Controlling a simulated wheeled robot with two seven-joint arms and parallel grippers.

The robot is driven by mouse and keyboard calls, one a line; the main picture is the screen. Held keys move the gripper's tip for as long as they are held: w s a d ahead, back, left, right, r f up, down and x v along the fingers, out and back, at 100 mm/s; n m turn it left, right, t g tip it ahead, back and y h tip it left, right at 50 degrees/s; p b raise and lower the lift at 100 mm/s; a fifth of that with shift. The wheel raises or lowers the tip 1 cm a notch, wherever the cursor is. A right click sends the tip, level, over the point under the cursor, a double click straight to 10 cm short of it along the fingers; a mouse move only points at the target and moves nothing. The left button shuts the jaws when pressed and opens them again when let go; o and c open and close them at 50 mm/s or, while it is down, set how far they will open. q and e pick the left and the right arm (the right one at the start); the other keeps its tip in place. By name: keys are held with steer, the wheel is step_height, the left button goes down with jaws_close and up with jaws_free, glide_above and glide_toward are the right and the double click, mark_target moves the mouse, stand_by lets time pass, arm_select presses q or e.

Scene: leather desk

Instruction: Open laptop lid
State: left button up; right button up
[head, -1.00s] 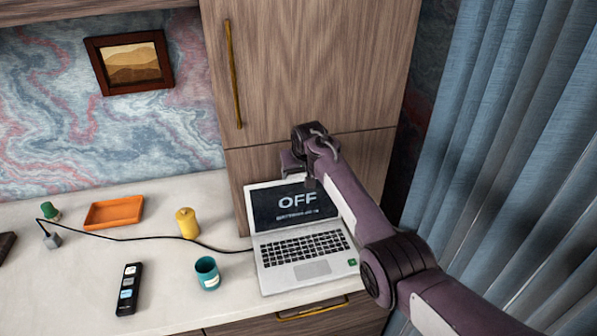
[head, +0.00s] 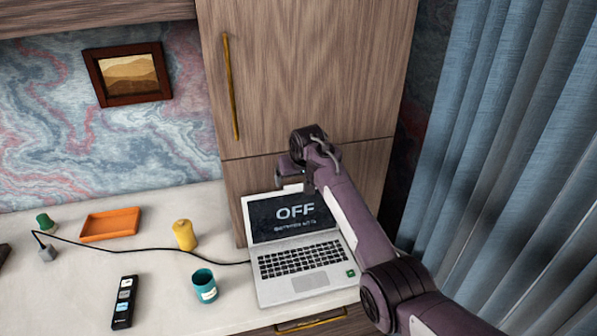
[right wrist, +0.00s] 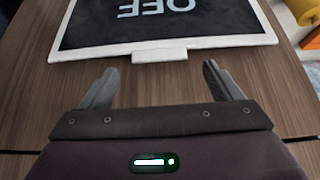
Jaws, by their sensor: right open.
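The laptop (head: 297,248) stands on the desk with its lid raised. Its screen (head: 290,213) reads "OFF" and leans back toward the wooden cabinet; the keyboard is in full view. In the right wrist view the lid (right wrist: 172,50) shows upside down, with a small pale tab on its top edge. My right gripper (head: 294,180) is just above the lid's top edge. In the right wrist view its two fingers (right wrist: 160,84) are apart with nothing between them, close to the tab. My left gripper is not in view.
A teal cup (head: 204,286) stands left of the laptop, with a yellow container (head: 185,235) behind it. A black cable (head: 130,238) runs to the laptop's left side. An orange tray (head: 110,224) and a black remote (head: 124,302) lie farther left. The cabinet (head: 290,80) rises close behind the lid.

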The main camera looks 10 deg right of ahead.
steer(key=shift+b+v, duration=0.5)
steer(key=shift+v, duration=2)
